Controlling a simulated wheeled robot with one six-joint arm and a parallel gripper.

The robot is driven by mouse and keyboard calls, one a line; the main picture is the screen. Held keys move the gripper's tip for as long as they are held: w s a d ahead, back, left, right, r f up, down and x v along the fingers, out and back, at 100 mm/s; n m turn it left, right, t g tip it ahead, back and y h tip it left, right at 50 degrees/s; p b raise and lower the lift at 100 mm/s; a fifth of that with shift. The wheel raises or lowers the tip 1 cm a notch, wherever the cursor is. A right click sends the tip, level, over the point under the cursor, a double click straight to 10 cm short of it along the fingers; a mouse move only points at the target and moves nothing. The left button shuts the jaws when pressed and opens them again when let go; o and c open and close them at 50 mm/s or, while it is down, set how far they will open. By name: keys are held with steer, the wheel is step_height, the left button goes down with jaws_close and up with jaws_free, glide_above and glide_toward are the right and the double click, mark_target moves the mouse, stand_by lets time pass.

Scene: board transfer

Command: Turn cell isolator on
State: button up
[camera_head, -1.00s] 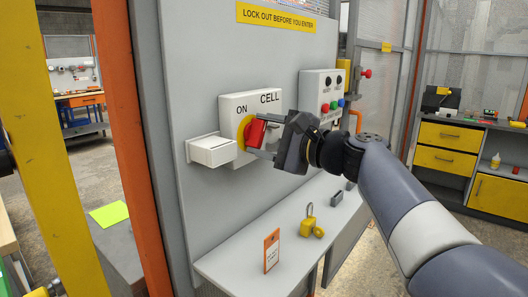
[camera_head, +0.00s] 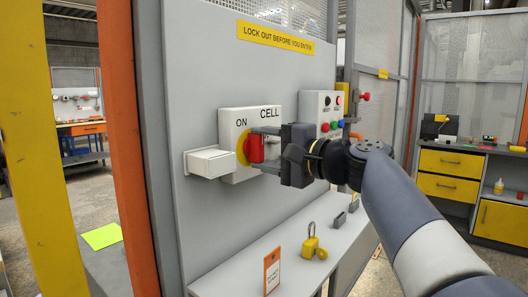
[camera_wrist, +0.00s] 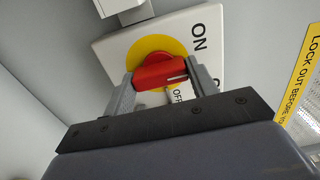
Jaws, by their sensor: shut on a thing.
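The cell isolator is a pale box (camera_head: 232,122) on a grey panel, marked ON and CELL. Its red rotary handle (camera_head: 256,149) sits on a yellow disc (camera_head: 241,150). My gripper (camera_head: 262,149) is shut on the handle from the right, one finger on either side. In the wrist view, the handle (camera_wrist: 155,72) lies between the two fingers (camera_wrist: 163,84). A white mark shows near its right end. The ON label (camera_wrist: 199,38) is uncovered, and the OFF label (camera_wrist: 179,95) shows between the fingers, close to the handle's marked end.
A pale box (camera_head: 210,162) juts out left of the isolator. A control box (camera_head: 322,108) with coloured buttons is behind my gripper. The shelf (camera_head: 240,272) below holds a yellow padlock (camera_head: 311,244), an orange tag (camera_head: 272,270) and small dark blocks.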

steer(key=shift+f, duration=0.1)
steer(key=o, duration=1)
steer(key=v, duration=1)
steer(key=shift+s+d, duration=0.3)
steer(key=x, duration=1.1)
steer(key=shift+d, duration=0.1)
